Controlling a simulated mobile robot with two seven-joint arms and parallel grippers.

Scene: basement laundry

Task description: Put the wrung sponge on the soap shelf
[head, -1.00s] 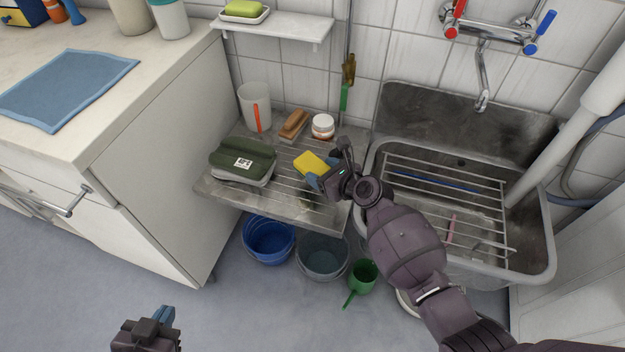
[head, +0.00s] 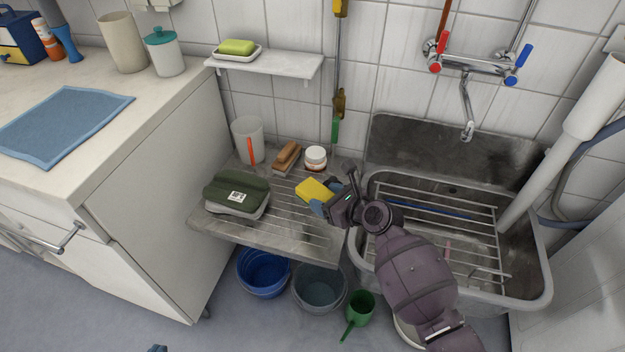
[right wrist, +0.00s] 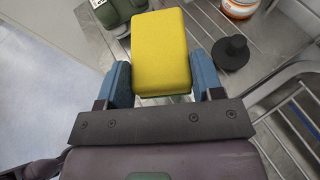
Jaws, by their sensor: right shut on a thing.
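The yellow sponge (head: 312,189), with a green underside, is held in my right gripper (head: 321,203). In the right wrist view the sponge (right wrist: 160,48) sits between the two blue fingers of the gripper (right wrist: 161,82). It is above the metal drainboard (head: 300,243); the height of the gap is hard to judge. The soap shelf (head: 290,66) is a white wall shelf, higher up and behind, to the left of the sponge. A green soap bar on a white dish (head: 237,49) stands at its left end; its right part is bare. Only a tip of my left gripper (head: 157,348) shows at the bottom edge.
On the drainboard are a dark green pouch on a tray (head: 237,195), a cup (head: 247,138), a brush (head: 287,157) and a white jar (head: 315,158). A black plug (right wrist: 232,52) lies near the sponge. A long-handled tool (head: 338,70) hangs right of the shelf.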

